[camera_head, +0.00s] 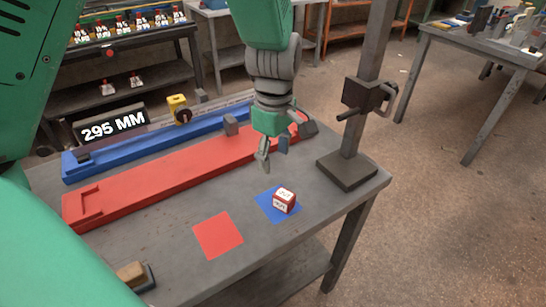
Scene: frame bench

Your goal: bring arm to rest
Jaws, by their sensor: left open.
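My left gripper (283,147) hangs over the bench at the middle of the view, with its fingers spread and nothing between them. It is above and behind a small red and white block (284,200), clear of it. The block has dark print on its faces and sits on a blue square (265,208) on the bench top. A red square (218,236) to its left is bare. My right gripper is not in view.
A red rail (160,180) and a blue rail (150,143) run across the grey bench (165,235). A dark post on a base (347,170) stands at the right corner. A display (112,125) reads 295 MM. A brush-like block (134,274) lies at front left.

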